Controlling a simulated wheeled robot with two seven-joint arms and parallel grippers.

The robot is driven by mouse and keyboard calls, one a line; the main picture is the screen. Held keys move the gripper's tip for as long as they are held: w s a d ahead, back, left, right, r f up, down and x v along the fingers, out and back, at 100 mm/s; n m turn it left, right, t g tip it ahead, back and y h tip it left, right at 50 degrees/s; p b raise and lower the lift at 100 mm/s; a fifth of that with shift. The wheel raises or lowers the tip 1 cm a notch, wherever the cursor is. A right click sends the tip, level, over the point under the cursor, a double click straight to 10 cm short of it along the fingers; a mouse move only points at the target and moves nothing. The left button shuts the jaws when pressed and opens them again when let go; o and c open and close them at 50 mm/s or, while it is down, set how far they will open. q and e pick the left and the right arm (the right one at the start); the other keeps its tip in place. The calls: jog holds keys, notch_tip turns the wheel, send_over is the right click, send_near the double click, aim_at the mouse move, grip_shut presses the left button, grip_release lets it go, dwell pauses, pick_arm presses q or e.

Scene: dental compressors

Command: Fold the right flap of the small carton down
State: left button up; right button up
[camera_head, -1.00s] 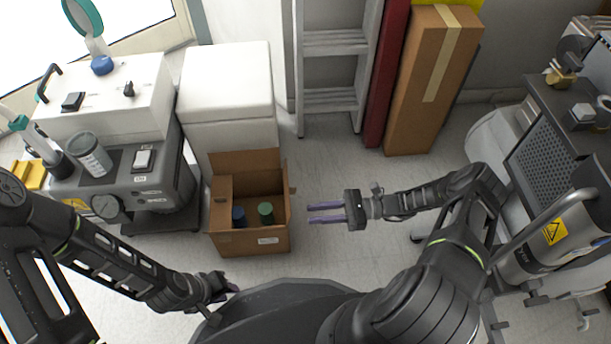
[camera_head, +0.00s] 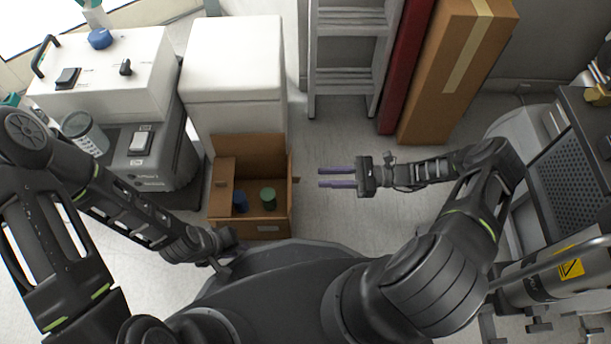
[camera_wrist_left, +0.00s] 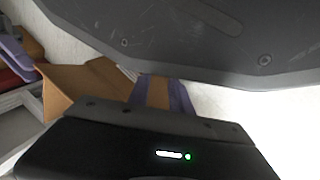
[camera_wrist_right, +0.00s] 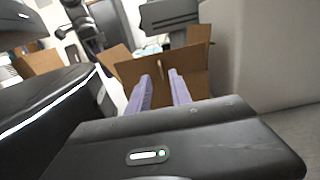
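The small open carton (camera_head: 264,226) stands on the floor in front of the white box. Its back flap (camera_head: 248,147) stands up. Its left flap (camera_head: 222,172) also shows, and the right flap (camera_head: 295,166) is a thin strip rising at the right edge. A blue bottle (camera_head: 240,201) and a green-topped one (camera_head: 268,194) are inside. My right gripper (camera_head: 338,177) is open and empty, apart from the carton's right side, pointing at it; the right wrist view shows the carton (camera_wrist_right: 165,68) beyond its fingers. My left gripper (camera_wrist_left: 160,92) is low near the carton's front; its fingers look apart.
A white box (camera_head: 232,65) stands behind the carton, a grey compressor (camera_head: 150,165) to its left. A ladder (camera_head: 345,75) and a tall cardboard box (camera_head: 455,70) lean at the back. Clear floor (camera_head: 335,220) lies right of the carton.

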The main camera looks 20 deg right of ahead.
aim_at(295, 180)
jog(key=x, duration=0.6)
jog(key=shift+a+b, duration=0.25)
jog(key=shift+b, duration=0.1)
grip_shut()
dwell(1.1)
